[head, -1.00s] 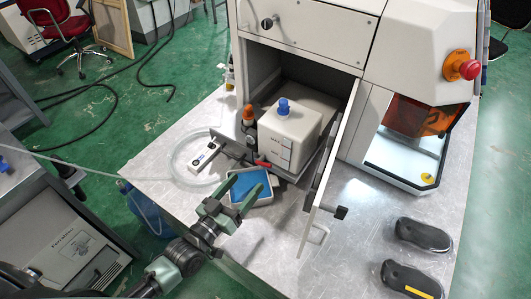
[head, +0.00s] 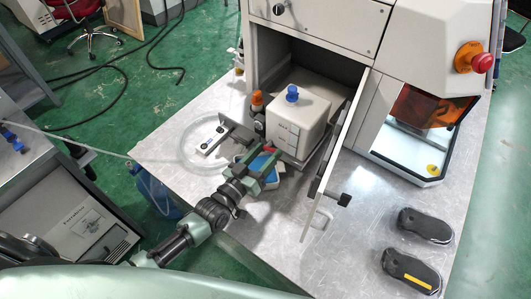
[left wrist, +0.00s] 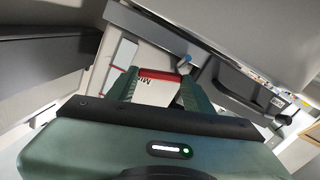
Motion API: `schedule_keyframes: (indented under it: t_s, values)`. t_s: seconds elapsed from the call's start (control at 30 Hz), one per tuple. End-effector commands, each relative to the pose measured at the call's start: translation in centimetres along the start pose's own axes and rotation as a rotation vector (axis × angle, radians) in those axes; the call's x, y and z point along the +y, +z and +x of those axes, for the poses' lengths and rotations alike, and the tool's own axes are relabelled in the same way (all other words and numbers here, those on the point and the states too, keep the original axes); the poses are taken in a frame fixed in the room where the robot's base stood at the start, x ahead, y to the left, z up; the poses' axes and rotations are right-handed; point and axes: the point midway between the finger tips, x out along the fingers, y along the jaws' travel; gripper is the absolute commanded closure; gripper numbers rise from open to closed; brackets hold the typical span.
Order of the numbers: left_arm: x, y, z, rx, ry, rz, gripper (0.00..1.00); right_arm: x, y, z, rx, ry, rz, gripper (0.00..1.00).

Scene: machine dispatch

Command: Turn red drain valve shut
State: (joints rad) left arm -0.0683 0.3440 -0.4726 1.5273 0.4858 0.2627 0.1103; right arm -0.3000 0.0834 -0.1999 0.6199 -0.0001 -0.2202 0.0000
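The red drain valve handle (head: 243,150) shows as a small red piece at the front lower edge of the white box-shaped unit (head: 298,115) in the open cabinet. In the left wrist view the handle (left wrist: 160,75) is a red bar lying crosswise between my fingertips. My left gripper (head: 258,162) is at the unit's front, its fingers apart on either side of the handle. I cannot tell whether either finger touches it. The fingers partly hide the handle in the head view. My right gripper is not in view.
The open cabinet door (head: 337,160) with a black knob stands to the right of my left gripper. A clear hose coil (head: 190,150) lies left. Two black devices (head: 425,226) rest at right.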

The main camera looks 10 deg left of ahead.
Motion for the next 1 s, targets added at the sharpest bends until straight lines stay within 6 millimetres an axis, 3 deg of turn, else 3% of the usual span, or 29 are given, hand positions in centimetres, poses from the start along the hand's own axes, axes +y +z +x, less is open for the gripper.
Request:
schedule_keyframes:
  t_s: [0.03, 0.07, 0.1, 0.47, 0.77, 0.8, 0.87, 1.0]
  values:
    - [-0.01, 0.0, -0.01, 0.0, 0.0, 0.0, 0.79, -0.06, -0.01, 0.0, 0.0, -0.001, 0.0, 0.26]
    - [-0.01, 0.0, -0.02, 0.0, 0.0, 0.0, 0.88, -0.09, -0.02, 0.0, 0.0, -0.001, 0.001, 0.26]
    - [-0.01, 0.0, -0.02, 0.0, 0.0, 0.001, 0.89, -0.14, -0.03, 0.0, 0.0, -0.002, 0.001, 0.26]
    - [0.05, 0.65, 0.0, 0.001, 0.0, 0.302, 0.89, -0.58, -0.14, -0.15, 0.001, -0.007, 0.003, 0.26]
    - [0.03, 0.69, -0.01, 0.0, 0.0, 0.327, 0.89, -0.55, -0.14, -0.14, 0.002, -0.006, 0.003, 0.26]
    - [0.02, 0.69, -0.01, 0.0, 0.0, 0.327, 0.4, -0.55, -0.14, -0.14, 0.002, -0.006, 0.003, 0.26]
    - [0.02, 0.69, -0.01, 0.0, 0.0, 0.326, 0.26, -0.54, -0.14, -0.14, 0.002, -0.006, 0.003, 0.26]
    - [0.02, 0.69, -0.01, 0.0, 0.0, 0.325, 0.26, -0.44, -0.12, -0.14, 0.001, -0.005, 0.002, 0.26]
